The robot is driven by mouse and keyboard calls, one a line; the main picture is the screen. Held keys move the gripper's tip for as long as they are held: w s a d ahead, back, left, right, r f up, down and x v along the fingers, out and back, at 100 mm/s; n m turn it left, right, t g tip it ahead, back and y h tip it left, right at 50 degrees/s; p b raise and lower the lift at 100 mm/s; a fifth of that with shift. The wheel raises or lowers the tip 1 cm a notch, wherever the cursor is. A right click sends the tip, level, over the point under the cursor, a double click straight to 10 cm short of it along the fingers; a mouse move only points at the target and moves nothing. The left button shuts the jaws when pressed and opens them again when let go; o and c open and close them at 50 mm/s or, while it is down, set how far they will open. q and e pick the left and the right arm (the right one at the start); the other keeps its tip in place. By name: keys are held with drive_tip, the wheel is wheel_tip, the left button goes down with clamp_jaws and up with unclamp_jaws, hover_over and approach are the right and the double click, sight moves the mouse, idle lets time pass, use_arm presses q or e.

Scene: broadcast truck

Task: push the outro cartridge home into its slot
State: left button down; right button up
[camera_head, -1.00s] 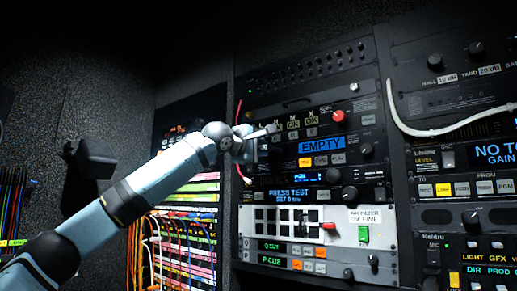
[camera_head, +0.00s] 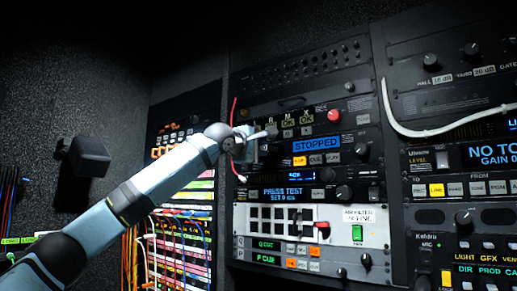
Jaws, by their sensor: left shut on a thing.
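My left gripper (camera_head: 252,141) reaches in from the left to the deck with the blue STOPPED display (camera_head: 318,144). Its jaws are shut at the left part of the deck's front. They hold what appears to be the outro cartridge, mostly hidden by the fingers and wrist. The slot is also hidden behind the gripper, so I cannot tell how deep the cartridge sits. My right gripper is out of view.
A red knob (camera_head: 334,115) and a row of buttons (camera_head: 316,159) sit close to the gripper. Below is a PRESS TEST unit (camera_head: 284,192) and a pale panel (camera_head: 345,240). A white cable (camera_head: 420,133) hangs at right. Coloured patch cables (camera_head: 180,250) hang lower left.

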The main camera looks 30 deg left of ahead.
use_arm(q)
drive_tip(key=c, duration=1)
unclamp_jaws()
drive_tip(key=shift+s+f+b, duration=0.15)
drive_tip(key=shift+s+b, duration=0.15)
drive_tip(key=shift+s, duration=0.05)
drive_tip(key=s+b, duration=0.1)
drive_tip(key=s, duration=0.3)
drive_tip(key=s+b, duration=0.2)
drive_tip(key=s, duration=0.2)
drive_tip(key=s+a+b, duration=0.1)
drive_tip(key=s, duration=0.4)
drive_tip(key=shift+s, duration=0.1)
